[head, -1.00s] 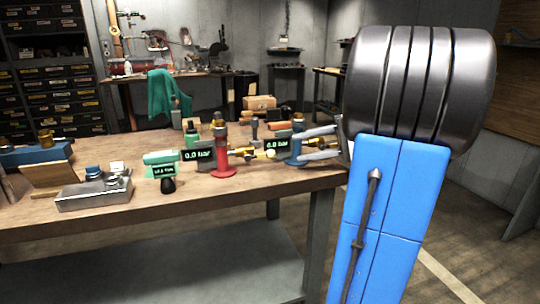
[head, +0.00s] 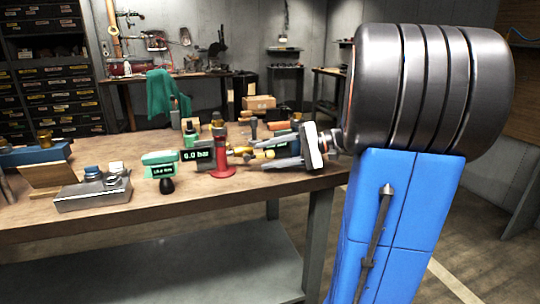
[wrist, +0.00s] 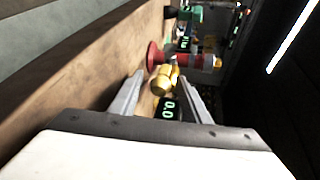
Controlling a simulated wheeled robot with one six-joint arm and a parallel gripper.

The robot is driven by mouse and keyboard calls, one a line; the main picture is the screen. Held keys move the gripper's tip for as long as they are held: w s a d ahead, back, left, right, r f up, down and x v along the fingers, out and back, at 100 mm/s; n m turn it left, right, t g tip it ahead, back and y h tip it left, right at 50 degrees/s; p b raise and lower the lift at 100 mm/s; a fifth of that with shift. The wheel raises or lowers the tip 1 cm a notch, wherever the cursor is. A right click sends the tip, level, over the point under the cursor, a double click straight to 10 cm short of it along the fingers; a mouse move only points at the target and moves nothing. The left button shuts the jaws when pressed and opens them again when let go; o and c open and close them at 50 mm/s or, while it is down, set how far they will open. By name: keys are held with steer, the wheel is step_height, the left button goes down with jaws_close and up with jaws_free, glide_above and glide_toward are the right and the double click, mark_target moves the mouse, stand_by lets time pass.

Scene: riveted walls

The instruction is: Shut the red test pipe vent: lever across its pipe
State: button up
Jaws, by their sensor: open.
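The red test pipe (head: 222,158) stands upright on its round base near the bench's front edge. It lies sideways in the wrist view (wrist: 190,61). A brass vent fitting (head: 240,151) sticks out from its right side. In the wrist view the vent's rounded brass end (wrist: 161,81) lies between my fingertips. Which way the lever is turned, along or across the pipe, I cannot tell. My gripper (head: 256,154) is open and comes in from the right, its two fingers level with the vent. I see no clear contact with the brass.
A dark gauge with a green display (head: 198,156) stands left of the pipe. A teal device (head: 161,165) and a metal block (head: 93,193) are further left. Tools and a cardboard box (head: 259,102) crowd behind. The bench front (head: 200,205) is clear.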

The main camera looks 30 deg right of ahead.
jaws_close()
